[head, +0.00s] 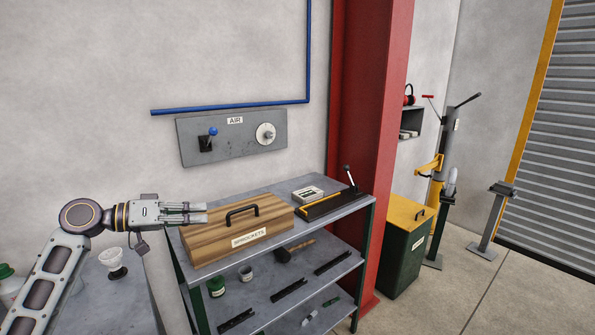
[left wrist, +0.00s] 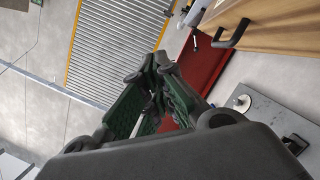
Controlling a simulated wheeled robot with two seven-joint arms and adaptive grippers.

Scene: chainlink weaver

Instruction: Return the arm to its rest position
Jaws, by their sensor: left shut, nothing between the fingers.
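My left arm comes in from the lower left in the head view. Its gripper (head: 192,212) points to the right, over the left end of the wooden box labelled SPROCKETS (head: 215,234). The gripper is shut and empty. In the left wrist view its green-padded fingers (left wrist: 160,75) come together at the tips. The box with its dark handle (left wrist: 232,36) shows at the upper right of that view. I cannot tell the exact gap between gripper and box. My right gripper is not in view.
The box stands on a grey metal shelf unit (head: 343,206) with bottles and tools on lower shelves. A wall panel labelled AIR (head: 232,135) hangs above. A red column (head: 370,120) stands right of the shelf.

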